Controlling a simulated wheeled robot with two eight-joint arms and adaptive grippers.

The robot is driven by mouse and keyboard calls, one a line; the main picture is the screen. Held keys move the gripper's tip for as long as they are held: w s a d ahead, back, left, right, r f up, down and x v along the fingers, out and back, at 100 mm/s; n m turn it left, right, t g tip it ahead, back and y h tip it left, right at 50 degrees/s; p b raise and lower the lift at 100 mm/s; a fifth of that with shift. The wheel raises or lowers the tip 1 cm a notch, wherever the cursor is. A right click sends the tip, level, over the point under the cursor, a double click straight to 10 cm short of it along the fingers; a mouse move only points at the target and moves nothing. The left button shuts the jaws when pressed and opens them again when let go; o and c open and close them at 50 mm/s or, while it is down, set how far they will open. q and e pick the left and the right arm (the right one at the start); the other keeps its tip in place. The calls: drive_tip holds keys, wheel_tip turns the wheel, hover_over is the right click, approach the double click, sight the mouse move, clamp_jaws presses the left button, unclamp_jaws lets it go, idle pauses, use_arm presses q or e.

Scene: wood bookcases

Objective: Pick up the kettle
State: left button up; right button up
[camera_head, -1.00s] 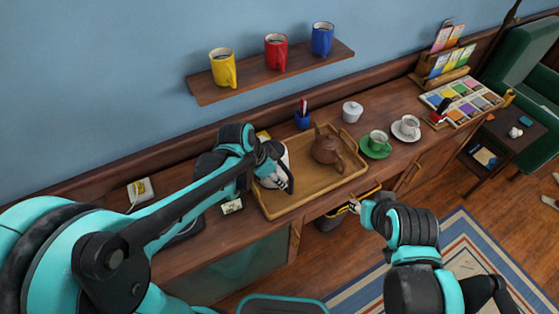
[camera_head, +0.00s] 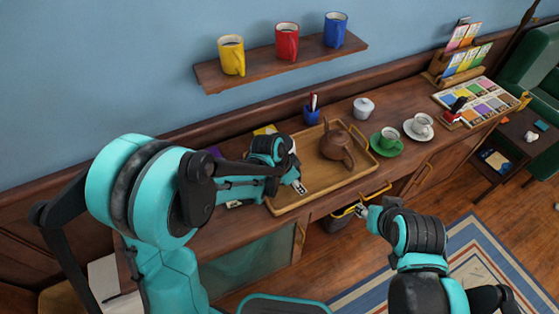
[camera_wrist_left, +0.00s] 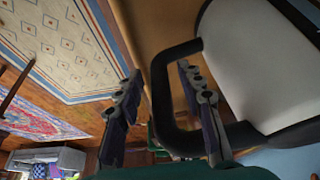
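The kettle is white with a black loop handle and fills the right of the left wrist view (camera_wrist_left: 262,65). In the head view my left gripper and forearm hide most of it, at the left end of the tray. My left gripper (camera_wrist_left: 162,105) is open, its fingers spread on either side of the handle's outer bar, with one finger inside the loop. Neither finger clearly presses on the handle. In the head view this left gripper (camera_head: 299,187) is over the tray's front left. My right gripper (camera_head: 361,210) is in front of the cabinet, away from the kettle; its fingers are too small to read.
A wooden tray (camera_head: 318,192) holds a brown teapot (camera_head: 337,143) to the kettle's right. A green cup (camera_head: 387,141), a white cup (camera_head: 421,125), a lidded white pot (camera_head: 363,108) and a blue pen cup (camera_head: 312,115) stand nearby. A shelf (camera_head: 300,63) with mugs hangs above.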

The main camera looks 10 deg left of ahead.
use_arm(q)
clamp_jaws()
drive_tip(key=shift+r, duration=0.1)
